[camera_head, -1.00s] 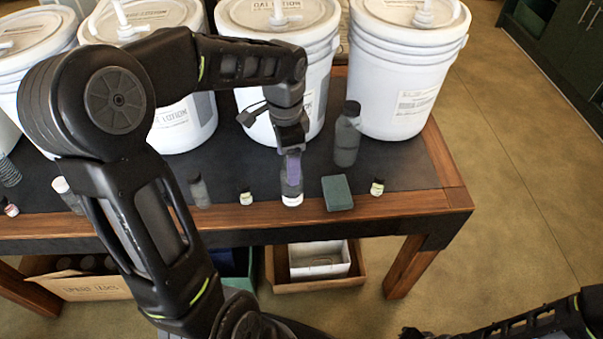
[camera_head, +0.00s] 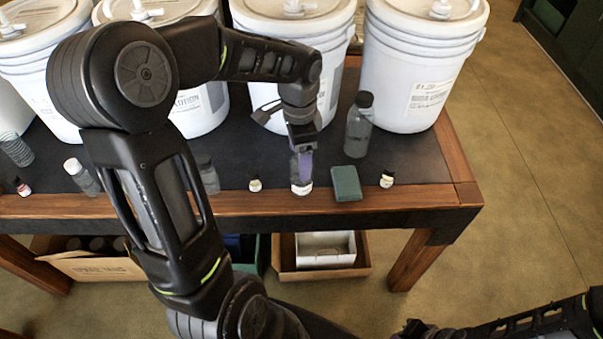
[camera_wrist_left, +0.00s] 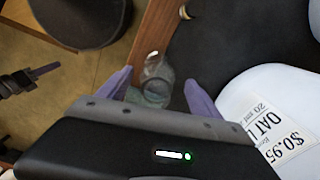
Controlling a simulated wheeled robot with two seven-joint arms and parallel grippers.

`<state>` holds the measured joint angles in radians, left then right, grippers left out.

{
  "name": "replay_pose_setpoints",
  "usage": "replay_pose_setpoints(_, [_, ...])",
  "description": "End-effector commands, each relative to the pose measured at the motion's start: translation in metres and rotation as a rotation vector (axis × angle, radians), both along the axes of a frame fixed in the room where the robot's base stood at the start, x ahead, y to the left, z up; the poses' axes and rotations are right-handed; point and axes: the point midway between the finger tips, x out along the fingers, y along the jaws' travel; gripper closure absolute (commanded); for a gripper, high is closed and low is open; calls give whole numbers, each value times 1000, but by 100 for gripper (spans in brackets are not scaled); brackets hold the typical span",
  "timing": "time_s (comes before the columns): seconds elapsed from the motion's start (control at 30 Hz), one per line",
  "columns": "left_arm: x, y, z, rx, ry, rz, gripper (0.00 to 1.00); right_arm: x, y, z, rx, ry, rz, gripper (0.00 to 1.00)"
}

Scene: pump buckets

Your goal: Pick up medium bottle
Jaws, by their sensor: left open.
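A clear bottle (camera_head: 294,170) with a white end stands out below my left gripper (camera_head: 301,152), near the table's front edge. In the left wrist view the clear bottle (camera_wrist_left: 157,82) lies between the two purple fingers of my left gripper (camera_wrist_left: 158,85), which are spread apart with gaps on both sides. Similar bottles stand to the left: a white-capped one (camera_head: 82,177) and a grey one (camera_head: 207,176) partly behind my arm. A larger dark-capped bottle (camera_head: 359,125) stands to the right. What seems to be my right gripper (camera_wrist_left: 42,72) shows at the wrist view's left; its jaw state is unclear.
Large white pump buckets (camera_head: 415,70) line the back of the table (camera_head: 425,196). A green block (camera_head: 346,184) and a small vial (camera_head: 255,185) flank the bottle closely. Another vial (camera_head: 387,180) is farther right. Boxes (camera_head: 320,272) sit below the table.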

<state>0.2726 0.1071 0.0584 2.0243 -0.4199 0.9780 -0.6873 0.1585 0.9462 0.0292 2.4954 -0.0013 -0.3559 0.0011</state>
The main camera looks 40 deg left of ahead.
Motion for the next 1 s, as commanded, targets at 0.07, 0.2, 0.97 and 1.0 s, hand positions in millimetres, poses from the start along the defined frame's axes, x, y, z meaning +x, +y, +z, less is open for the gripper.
replay_pose_setpoints(0.07, [-1, -1, -6, 0, 4, 0, 26, 0, 0, 2, 0, 0, 0, 100])
replay_pose_setpoints(0.2, [-3, -3, -25, -1, 6, -1, 26, 0, 0, 5, 0, 0, 0, 100])
replay_pose_setpoints(0.97, [-2, -3, -50, 0, 1, 0, 26, 0, 0, 6, 0, 0, 0, 100])
replay_pose_setpoints(1.0, [-2, -3, -50, 0, 1, 0, 26, 0, 0, 6, 0, 0, 0, 100])
